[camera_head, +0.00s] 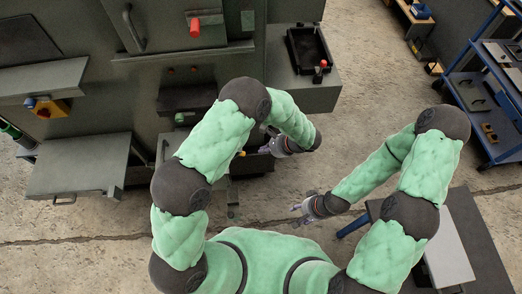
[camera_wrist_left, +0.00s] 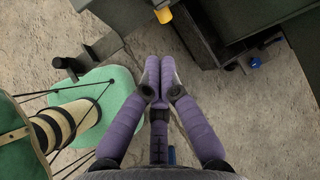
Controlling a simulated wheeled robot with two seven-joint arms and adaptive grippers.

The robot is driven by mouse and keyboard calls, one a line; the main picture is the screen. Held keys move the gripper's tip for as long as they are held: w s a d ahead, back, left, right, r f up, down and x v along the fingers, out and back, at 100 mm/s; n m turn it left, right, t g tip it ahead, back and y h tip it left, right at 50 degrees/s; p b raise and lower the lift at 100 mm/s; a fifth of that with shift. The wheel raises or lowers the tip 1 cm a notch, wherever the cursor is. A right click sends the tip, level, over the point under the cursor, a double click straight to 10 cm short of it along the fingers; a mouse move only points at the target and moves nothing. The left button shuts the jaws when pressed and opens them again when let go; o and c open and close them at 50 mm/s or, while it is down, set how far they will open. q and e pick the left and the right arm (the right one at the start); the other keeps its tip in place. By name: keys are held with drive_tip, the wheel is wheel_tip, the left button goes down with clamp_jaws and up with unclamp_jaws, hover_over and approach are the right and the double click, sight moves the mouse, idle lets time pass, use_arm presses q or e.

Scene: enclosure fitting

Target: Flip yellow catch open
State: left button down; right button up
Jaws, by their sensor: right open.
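A small yellow piece, which looks like the yellow catch (camera_wrist_left: 163,15), sits at the end of a dark grey bar at the top of the left wrist view. A small bit of yellow also shows beside my left gripper in the head view (camera_head: 241,154). My left gripper (camera_wrist_left: 159,72) has its purple fingers brought together with nothing seen between them. In the left wrist view its tips are below the yellow piece, with a gap in the picture. In the head view my left gripper (camera_head: 266,146) is by the machine's lower front. My right gripper (camera_head: 298,207) is open and empty, away from the machine.
The dark machine (camera_head: 150,85) fills the upper left. A blue cart (camera_head: 480,100) stands at right. Floor is clear between.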

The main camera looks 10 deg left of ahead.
sight(244, 155)
use_arm(q)
drive_tip(key=b+x, duration=0.3)
drive_tip(key=x, duration=0.9)
use_arm(e)
wheel_tip(244, 155, down, 3)
drive_tip(key=shift+f, duration=0.15)
use_arm(q)
drive_tip(key=shift+f+b, duration=0.25)
drive_tip(key=shift+b, duration=0.15)
drive_tip(key=shift+d+f+y, duration=0.1)
drive_tip(key=shift+y, duration=0.2)
use_arm(e)
drive_tip(key=shift+w+f, duration=0.4)
drive_tip(key=shift+f, duration=0.15)
use_arm(q)
drive_tip(key=shift+f+b, duration=0.1)
drive_tip(key=shift+b, duration=0.25)
use_arm(e)
drive_tip(key=shift+w+f, duration=0.1)
